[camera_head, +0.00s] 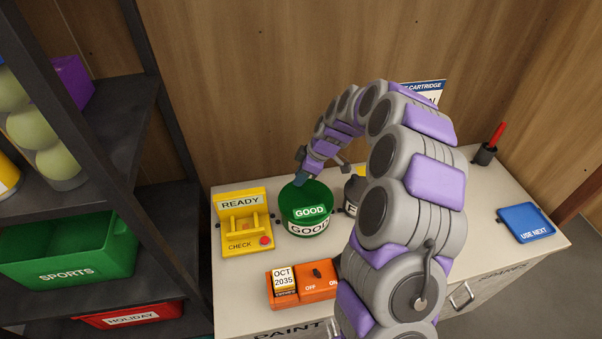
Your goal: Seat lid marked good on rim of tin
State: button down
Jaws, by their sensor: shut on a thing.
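A green lid (306,194) with a white GOOD label is at the top of a green tin (288,226), which also reads GOOD. From this view I cannot tell whether the lid rests flat on the rim or is just above it. My gripper (300,181) is at the lid's back left edge and is shut on it. The fingertips are small and partly hidden by the lid.
A yellow READY/CHECK device (241,221) stands left of the tin. A blue USE NEXT pad (526,222) lies far right.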

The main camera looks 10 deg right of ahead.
jog(key=shift+f, duration=0.2)
jog(key=c, duration=0.9)
grip_release()
jog(key=p+v, duration=0.4)
jog(key=v, duration=1.3)
jog(key=shift+d, duration=0.25)
jog(key=shift+s, duration=0.1)
